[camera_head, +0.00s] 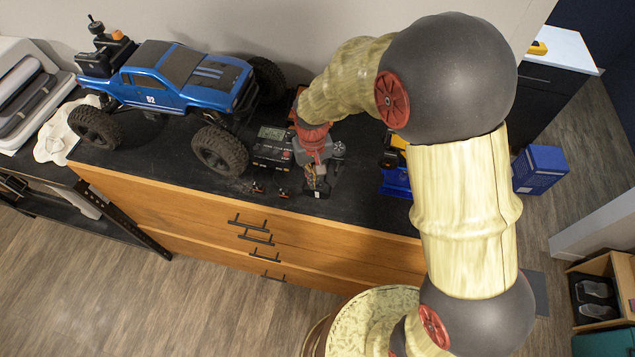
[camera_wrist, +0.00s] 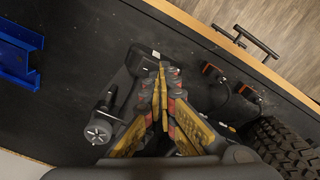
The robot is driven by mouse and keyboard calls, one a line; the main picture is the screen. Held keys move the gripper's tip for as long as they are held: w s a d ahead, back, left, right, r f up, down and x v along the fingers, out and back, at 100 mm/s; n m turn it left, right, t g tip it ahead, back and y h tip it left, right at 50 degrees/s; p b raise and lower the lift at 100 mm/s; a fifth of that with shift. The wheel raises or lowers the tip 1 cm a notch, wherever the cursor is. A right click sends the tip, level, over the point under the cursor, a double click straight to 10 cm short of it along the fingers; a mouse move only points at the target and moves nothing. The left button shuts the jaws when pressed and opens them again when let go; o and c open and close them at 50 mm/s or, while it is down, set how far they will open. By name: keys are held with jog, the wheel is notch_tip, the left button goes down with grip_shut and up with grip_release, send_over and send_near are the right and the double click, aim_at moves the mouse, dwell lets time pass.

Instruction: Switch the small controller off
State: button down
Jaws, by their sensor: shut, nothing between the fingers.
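The small controller looks to be the dark handset with a round wheel (camera_wrist: 98,132), lying on the black dresser top in the wrist view. Its wheel end shows beside my gripper in the head view (camera_head: 338,149). In the head view my gripper (camera_head: 319,188) hides much of the handset. I cannot tell whether the fingertips touch it. I cannot make out its switch.
A blue crawler truck (camera_head: 168,82) stands left on the dresser (camera_head: 160,155). A dark device with a screen (camera_head: 271,146) and red-tipped leads lies between truck and gripper. A blue stand (camera_head: 396,182) is to the right. A blue box (camera_head: 540,170) stands farther right.

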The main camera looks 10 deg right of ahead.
jog(key=shift+r+p, duration=1.9)
jog(key=shift+r, duration=1.4)
jog(key=s+d+m+t+b, duration=0.1)
jog(key=s+d+t+b, duration=0.1)
jog(key=s+d+b, duration=0.5)
jog(key=s+d+r+m+t+b, duration=0.1)
jog(key=s+d+t+b, duration=0.2)
jog(key=s+d+b, duration=0.4)
jog(key=s+b, duration=0.6)
jog(key=b, duration=0.3)
jog(key=shift+d+t, duration=0.15)
jog(key=shift+t, duration=0.15)
jog(key=c, duration=2.6)
grip_release()
jog(key=shift+r, duration=0.1)
